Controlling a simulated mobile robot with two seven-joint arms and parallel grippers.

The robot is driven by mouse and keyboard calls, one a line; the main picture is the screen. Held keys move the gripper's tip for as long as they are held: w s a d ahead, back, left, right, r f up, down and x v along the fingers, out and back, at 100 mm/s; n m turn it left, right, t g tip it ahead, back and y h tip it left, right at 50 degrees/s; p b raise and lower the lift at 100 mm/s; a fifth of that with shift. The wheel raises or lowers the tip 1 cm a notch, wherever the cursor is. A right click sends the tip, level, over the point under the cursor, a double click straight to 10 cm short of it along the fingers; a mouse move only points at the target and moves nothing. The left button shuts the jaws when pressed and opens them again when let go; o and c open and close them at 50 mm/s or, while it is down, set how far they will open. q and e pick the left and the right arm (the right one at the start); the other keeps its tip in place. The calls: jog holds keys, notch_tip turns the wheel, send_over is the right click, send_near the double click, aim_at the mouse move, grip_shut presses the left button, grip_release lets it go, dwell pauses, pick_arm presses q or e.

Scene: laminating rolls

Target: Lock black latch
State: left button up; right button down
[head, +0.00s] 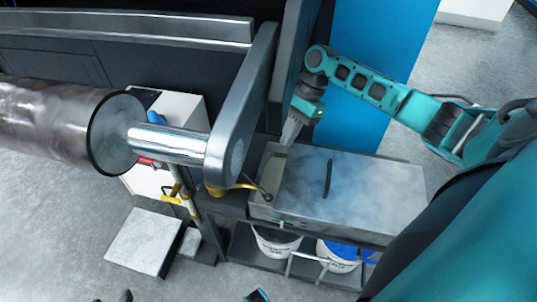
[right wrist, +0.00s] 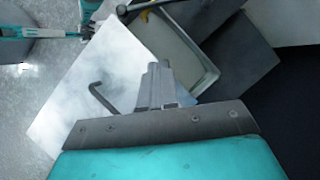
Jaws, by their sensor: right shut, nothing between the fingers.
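My right gripper (head: 287,141) is shut and empty, above the left end of a grey metal box beside the machine. Its closed fingers (right wrist: 159,72) also show in the right wrist view, over the edge between the box's pale top and an open tray-like recess. A black bent bar (head: 327,178) stands on the box top, right of the gripper and apart from it; it shows as a hook (right wrist: 100,97) in the right wrist view. I cannot tell whether this bar is the black latch or how it is set. Only small teal parts of my left arm show, its fingers unclear.
The box (head: 380,200) sits on a shelf frame above white buckets (head: 277,242). A large wrapped roll (head: 60,120) on a metal shaft (head: 172,143) is at left. A blue panel (head: 365,70) stands behind my right arm.

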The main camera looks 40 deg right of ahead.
aim_at(251, 180)
pick_arm(q)
jog(key=f+b, duration=0.1)
jog(key=b, duration=0.1)
jog(key=d+f+b, duration=0.1)
jog(key=b, duration=0.1)
jog(key=shift+w+d+f+h, duration=0.15)
jog(key=shift+w+f+h, duration=0.05)
jog(key=shift+w+h, duration=0.15)
pick_arm(e)
jog(key=a+f, duration=0.8)
jog(key=shift+s+a, duration=0.15)
jog(key=shift+s, duration=0.25)
